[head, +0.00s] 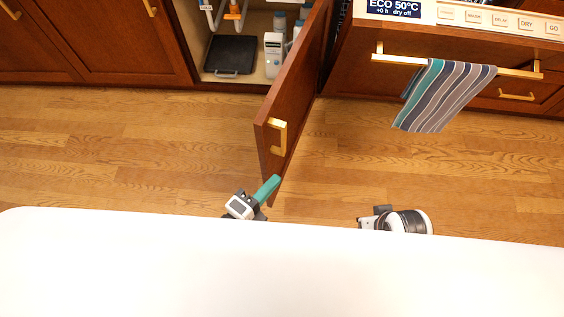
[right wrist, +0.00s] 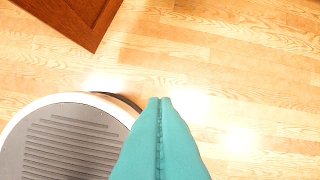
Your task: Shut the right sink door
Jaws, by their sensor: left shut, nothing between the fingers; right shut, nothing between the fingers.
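The right sink door (head: 298,95) is a reddish-brown wooden panel standing wide open, swung out from the cabinet toward me. A brass handle (head: 280,137) sits near its free edge. My left gripper (head: 273,184) is shut and empty, its teal fingers at the free end of the door, on the handle side. I cannot tell whether they touch it. My right gripper (right wrist: 160,102) is shut and empty over the bare floor in the right wrist view. A corner of a brown wooden panel (right wrist: 82,18), probably the door, shows at upper left there.
The open sink cabinet holds a black tray (head: 229,55) and bottles (head: 272,55). The closed left cabinet door (head: 120,40) is beside it. The dishwasher (head: 450,25), with a striped towel (head: 445,95) on its bar, stands right. The wooden floor (head: 350,150) is clear.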

